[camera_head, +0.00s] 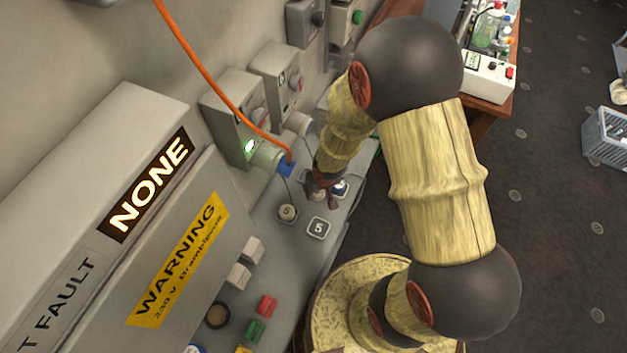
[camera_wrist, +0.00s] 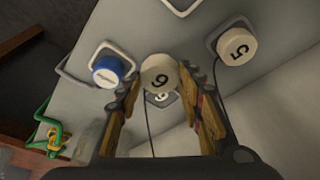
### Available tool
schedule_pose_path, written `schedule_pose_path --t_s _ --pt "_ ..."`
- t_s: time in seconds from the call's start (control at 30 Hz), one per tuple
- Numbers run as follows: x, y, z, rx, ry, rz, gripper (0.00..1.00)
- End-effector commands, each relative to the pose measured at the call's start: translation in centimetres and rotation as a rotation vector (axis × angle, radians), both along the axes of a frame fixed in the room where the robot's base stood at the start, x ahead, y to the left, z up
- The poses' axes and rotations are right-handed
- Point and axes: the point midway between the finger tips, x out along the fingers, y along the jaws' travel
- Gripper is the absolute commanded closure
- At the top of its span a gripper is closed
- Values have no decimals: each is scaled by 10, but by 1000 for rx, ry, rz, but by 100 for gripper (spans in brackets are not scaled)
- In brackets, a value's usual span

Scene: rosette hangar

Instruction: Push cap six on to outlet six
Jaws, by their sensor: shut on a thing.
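Cap six (camera_wrist: 158,73), a pale round cap marked with a 6, is between the fingers of my gripper (camera_wrist: 164,88) in the wrist view. The fingers are shut on it. A thin dark cord hangs beneath it, and a label with a 6 (camera_wrist: 160,97) shows partly behind it. In the head view my gripper (camera_head: 322,192) is low over the grey ledge (camera_head: 262,218), hiding most of the cap. I cannot tell whether the cap touches the ledge. Grey outlet boxes (camera_head: 274,72) line the wall; I cannot tell which is outlet six.
Cap five (camera_head: 288,211) sits on the ledge near a plate marked 5 (camera_head: 318,228). An orange cable (camera_head: 205,72) ends in a blue plug (camera_head: 286,168) by the nearest outlet box (camera_head: 228,118). A cabinet (camera_head: 100,205) stands left.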

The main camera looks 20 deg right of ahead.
Motion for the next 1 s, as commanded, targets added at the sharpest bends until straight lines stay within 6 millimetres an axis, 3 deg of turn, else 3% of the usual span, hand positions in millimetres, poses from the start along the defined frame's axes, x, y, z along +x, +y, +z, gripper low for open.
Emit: schedule_pose_path --t_s 0.3,0.5,1.0 --pt "-50 0 -1 0 -1 0 84" --pt "-71 0 0 0 -2 0 84" --pt "-86 0 0 0 -1 0 84"
